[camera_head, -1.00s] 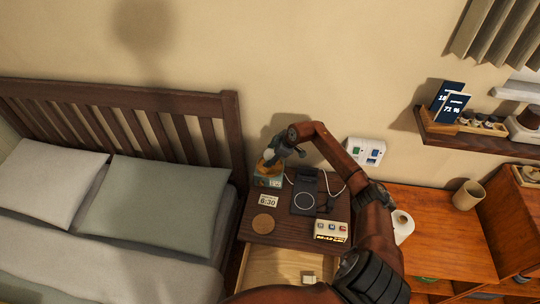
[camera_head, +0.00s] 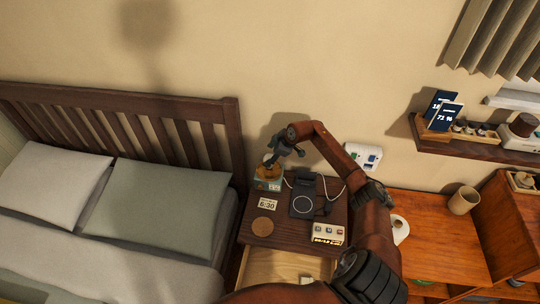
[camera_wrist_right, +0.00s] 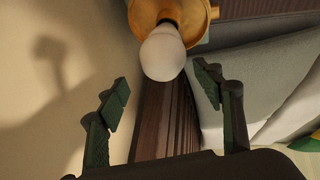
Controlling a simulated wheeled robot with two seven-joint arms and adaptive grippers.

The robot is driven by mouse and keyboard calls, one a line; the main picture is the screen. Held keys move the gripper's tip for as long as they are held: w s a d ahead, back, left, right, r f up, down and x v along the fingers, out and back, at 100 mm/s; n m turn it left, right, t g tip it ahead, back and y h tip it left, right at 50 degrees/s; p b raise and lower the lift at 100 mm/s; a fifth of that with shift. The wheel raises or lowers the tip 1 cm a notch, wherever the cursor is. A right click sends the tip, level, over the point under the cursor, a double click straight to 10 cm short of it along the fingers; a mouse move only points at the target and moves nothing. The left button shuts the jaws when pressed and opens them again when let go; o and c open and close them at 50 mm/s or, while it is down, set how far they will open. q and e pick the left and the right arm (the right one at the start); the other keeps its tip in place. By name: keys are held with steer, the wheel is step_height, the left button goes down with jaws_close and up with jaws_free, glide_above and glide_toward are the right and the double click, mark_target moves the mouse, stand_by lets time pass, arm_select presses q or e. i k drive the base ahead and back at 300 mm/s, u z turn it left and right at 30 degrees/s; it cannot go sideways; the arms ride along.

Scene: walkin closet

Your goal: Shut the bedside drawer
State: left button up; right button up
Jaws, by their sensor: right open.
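The bedside drawer (camera_head: 268,268) is pulled out from the front of the dark wooden nightstand (camera_head: 244,226). Its pale inside shows, with a small light object (camera_head: 306,280) in it. Part of the drawer and its front are hidden by my arm at the bottom. My right gripper (camera_head: 275,154) is open and empty above the back left of the nightstand, near a lamp. In the right wrist view, the open fingers (camera_wrist_right: 163,92) point towards the lamp's white bulb (camera_wrist_right: 163,54), with no contact seen. My left gripper is not in view.
The nightstand carries a 6:30 clock card (camera_head: 268,203), a round coaster (camera_head: 262,227), a dark charging pad (camera_head: 303,205) and a small box with buttons (camera_head: 328,235). The bed (camera_head: 150,210) is at the left. An orange-brown desk (camera_head: 440,235) stands at the right.

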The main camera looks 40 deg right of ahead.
mark_target(259, 265)
steer(key=k, duration=2)
